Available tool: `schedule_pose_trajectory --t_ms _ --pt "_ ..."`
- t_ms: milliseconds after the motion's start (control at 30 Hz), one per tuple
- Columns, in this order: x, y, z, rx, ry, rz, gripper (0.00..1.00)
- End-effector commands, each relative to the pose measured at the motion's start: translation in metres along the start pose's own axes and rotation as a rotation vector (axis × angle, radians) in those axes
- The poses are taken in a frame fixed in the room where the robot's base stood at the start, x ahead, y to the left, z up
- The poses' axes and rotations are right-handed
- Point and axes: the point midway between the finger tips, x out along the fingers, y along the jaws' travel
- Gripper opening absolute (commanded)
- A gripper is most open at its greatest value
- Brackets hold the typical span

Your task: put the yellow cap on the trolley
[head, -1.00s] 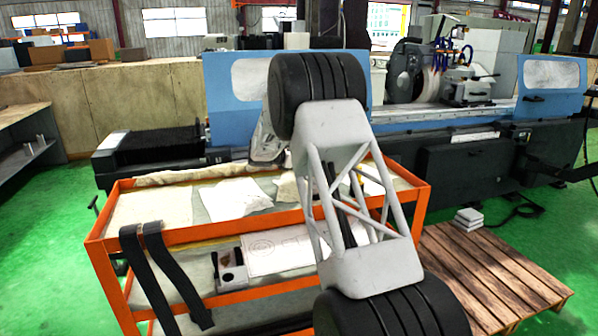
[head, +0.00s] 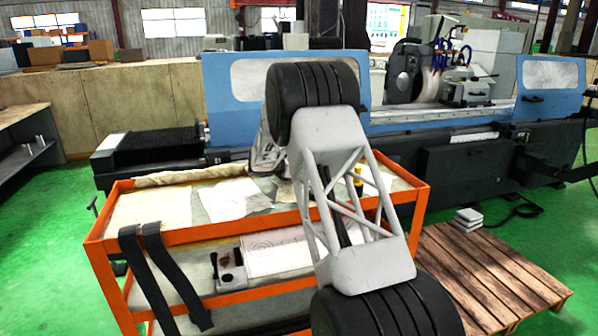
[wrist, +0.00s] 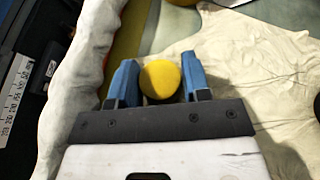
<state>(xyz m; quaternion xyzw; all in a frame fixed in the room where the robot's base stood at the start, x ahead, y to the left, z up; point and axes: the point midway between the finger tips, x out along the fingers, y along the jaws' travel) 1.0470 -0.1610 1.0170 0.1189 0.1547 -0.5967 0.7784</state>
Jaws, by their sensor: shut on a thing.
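The yellow cap (wrist: 160,79) shows in the wrist view as a rounded yellow shape between the blue fingers of my gripper (wrist: 156,82). My gripper is shut on it. The trolley (head: 195,235) is the orange-framed cart in the middle of the head view, with a cloth-covered top shelf. In the head view, my arm hides part of the trolley, and the cap and fingertips cannot be made out. In the wrist view, pale cloth (wrist: 240,75) lies below the gripper. I cannot tell how high the cap is above it.
A rolled cloth (head: 190,175) lies along the trolley's back edge. Sheets (head: 232,199) lie on its top. A small yellow item (head: 358,183) shows behind my arm's struts. Black straps (head: 160,265) hang over the front. The blue grinder (head: 235,92) stands behind; a wooden pallet (head: 480,265) lies right.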

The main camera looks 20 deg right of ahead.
Motion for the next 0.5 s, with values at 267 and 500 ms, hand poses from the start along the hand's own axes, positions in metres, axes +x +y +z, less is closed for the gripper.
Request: schedule_pose_trajectory --t_ms 267,500 --pt "0.0012 0.0000 -0.0029 0.000 0.000 0.000 0.45" --pt "0.0011 0.0000 -0.0028 0.000 0.000 0.000 0.69"
